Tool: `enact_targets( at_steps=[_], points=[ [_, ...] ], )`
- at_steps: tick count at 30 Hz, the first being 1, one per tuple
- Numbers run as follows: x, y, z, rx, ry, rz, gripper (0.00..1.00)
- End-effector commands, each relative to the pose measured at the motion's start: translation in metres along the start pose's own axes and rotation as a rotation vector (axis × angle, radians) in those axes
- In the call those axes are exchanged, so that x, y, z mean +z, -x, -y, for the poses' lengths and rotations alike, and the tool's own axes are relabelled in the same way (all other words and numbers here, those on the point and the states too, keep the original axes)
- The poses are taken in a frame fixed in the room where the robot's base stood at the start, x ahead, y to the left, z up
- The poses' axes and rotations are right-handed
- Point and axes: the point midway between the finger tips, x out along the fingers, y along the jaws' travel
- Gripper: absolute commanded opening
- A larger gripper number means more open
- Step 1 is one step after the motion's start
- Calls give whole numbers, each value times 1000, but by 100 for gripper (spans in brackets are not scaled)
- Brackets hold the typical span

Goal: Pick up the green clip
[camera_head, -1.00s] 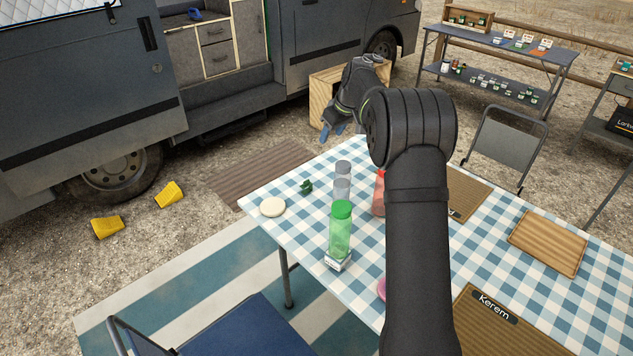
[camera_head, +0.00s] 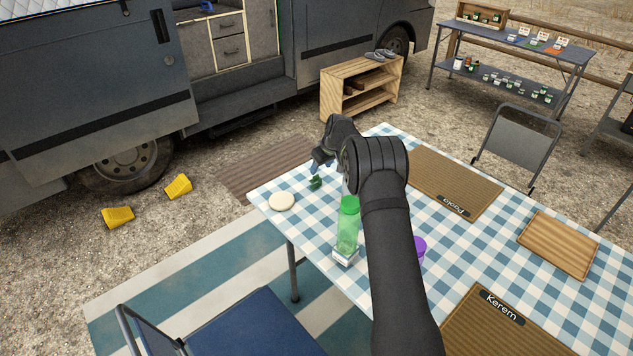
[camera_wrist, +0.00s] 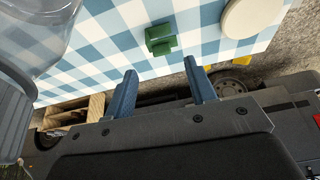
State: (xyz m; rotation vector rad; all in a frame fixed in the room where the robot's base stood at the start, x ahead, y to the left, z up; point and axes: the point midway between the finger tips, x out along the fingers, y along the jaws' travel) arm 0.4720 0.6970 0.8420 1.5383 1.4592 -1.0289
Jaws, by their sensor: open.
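The green clip (camera_head: 315,182) lies on the blue-and-white checked table (camera_head: 272,198), near its far left corner. It also shows in the wrist view as a small dark green block (camera_wrist: 161,39), beyond the gap between my fingers and apart from them. My gripper (camera_head: 314,168) is above the table close to the clip. In the wrist view my gripper (camera_wrist: 164,92) has its two blue fingers spread wide with nothing between them.
A round cream disc (camera_head: 281,201) lies near the clip. A clear container (camera_wrist: 35,35) is close beside my gripper in the wrist view. Placemats (camera_head: 452,182) and a wooden board (camera_head: 558,243) lie to the right.

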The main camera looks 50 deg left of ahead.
Motion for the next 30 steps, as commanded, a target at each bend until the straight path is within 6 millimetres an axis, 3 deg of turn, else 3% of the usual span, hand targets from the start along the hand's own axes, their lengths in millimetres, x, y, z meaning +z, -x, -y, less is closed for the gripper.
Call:
enact_targets(
  at_steps=[8, 18, 28, 30],
  points=[
    [-1, -18, 1, -1, 1, 1, 51],
    [-4, -56, 2, 0, 1, -1, 51],
    [-5, -60, 2, 0, 1, -2, 51],
    [-5, -60, 2, 0, 1, -1, 37]
  ],
)
